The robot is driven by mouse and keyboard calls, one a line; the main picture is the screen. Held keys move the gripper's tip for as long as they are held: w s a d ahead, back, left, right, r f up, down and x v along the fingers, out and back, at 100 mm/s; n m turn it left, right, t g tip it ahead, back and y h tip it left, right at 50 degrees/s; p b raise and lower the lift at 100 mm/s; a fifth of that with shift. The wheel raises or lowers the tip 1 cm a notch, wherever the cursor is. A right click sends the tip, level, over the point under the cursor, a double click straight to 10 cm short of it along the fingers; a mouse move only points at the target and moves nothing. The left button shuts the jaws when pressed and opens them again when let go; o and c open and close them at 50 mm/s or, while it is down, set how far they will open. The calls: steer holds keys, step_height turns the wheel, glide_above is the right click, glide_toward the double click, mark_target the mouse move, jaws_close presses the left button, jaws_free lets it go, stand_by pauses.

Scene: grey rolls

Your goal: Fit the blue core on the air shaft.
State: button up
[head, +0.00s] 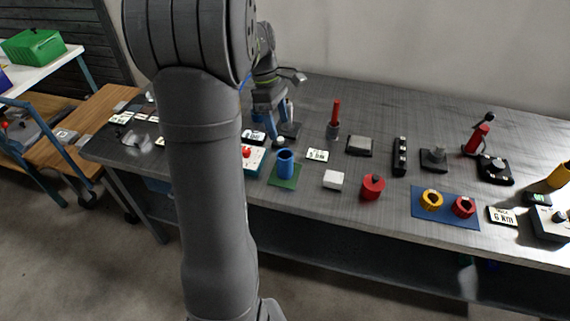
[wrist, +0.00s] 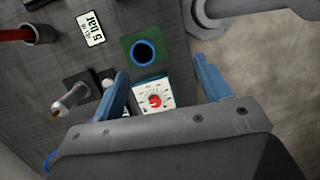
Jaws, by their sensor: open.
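The blue core (head: 285,164) stands upright on a green mat (head: 285,183) near the table's front edge. In the wrist view the core (wrist: 146,52) shows end-on as a blue ring with a dark bore. What looks like the air shaft, a short pale-tipped post (wrist: 72,99) on a dark square plate, is left of my fingers in the wrist view. In the head view it is partly hidden behind my gripper (head: 273,122). My gripper (wrist: 161,72) is open and empty, its blue fingers apart above the table, behind the core in the head view.
A white box with a red knob (wrist: 155,100) lies beside the core. A red rod in a dark cup (head: 334,127), a white block (head: 333,180) and a red roll (head: 372,187) stand to the right. A blue mat (head: 446,219) carries yellow and red rings.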

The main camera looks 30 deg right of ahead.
steer(key=s+a+f+g+h, duration=0.1)
steer(key=a+f+g+h, duration=0.25)
steer(key=f, duration=0.45)
steer(key=n+t+h, duration=0.5)
steer(key=n+h, duration=0.3)
steer(key=h, duration=0.6)
glide_toward(278, 165)
steer(key=d, duration=0.9)
steer(key=shift+s+d+r, duration=0.15)
steer(key=shift+s+d, duration=0.05)
steer(key=shift+s, duration=0.15)
steer(key=shift+s+d+r, duration=0.1)
steer(key=shift+d+r, duration=0.05)
steer(key=shift+d, duration=1.2)
steer(key=shift+s+d+r, duration=0.1)
steer(key=shift+d, duration=1.25)
steer(key=c, duration=1.1)
